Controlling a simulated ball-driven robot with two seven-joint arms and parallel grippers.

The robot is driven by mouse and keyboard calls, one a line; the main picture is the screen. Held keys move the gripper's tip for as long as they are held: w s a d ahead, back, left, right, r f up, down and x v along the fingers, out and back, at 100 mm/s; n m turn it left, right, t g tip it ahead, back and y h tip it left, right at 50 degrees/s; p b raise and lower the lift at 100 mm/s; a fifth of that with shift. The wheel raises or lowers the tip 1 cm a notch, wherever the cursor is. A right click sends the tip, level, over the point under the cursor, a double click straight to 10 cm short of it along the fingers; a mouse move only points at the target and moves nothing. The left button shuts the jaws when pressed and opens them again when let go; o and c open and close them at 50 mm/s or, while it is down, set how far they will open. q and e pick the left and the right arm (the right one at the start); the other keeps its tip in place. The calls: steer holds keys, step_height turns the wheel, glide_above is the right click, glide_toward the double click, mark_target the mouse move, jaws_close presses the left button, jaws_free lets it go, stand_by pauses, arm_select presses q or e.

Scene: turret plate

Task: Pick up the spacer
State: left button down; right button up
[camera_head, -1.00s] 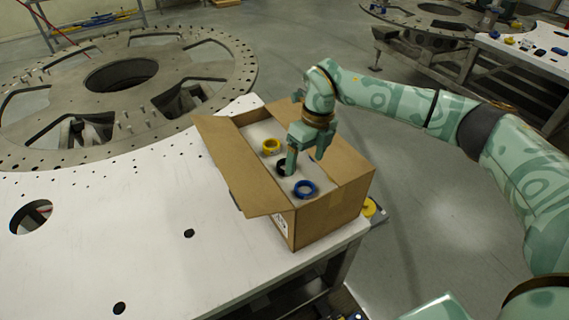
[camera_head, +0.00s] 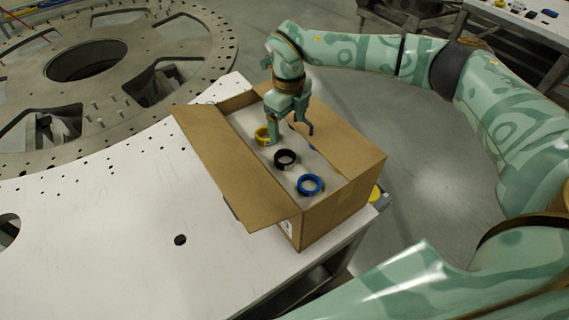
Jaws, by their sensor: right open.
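Three ring-shaped parts lie in a row in an open cardboard box (camera_head: 330,215): a yellow ring (camera_head: 262,137), a black ring (camera_head: 285,159) and a blue ring (camera_head: 311,185). I cannot tell from their looks which one is the spacer. My right gripper (camera_head: 291,132) is open, with its fingers pointing down, over the far half of the box. One finger is in front of the yellow ring and hides part of it; I cannot tell whether they touch. The other finger is to the right, clear of the rings. My left gripper is out of view.
The box stands at the right end of a white table (camera_head: 120,240) with its flaps folded outward. A large round metal turret plate (camera_head: 185,105) is at the back left. Open floor lies right of the box.

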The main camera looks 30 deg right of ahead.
steer(key=b, duration=0.4)
glide_above(286, 163)
step_height(286, 163, down, 7)
steer(key=shift+w+d+r, duration=0.1)
steer(key=shift+w+d, duration=0.05)
steer(key=shift+f+b, duration=0.3)
steer(key=shift+b, duration=0.05)
step_height(286, 163, down, 5)
steer(key=b, duration=0.4)
steer(key=shift+b, duration=0.4)
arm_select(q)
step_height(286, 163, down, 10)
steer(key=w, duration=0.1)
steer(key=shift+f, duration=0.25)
arm_select(e)
steer(key=shift+r, duration=0.2)
steer(key=shift+s, duration=0.2)
steer(key=c, duration=1.1)
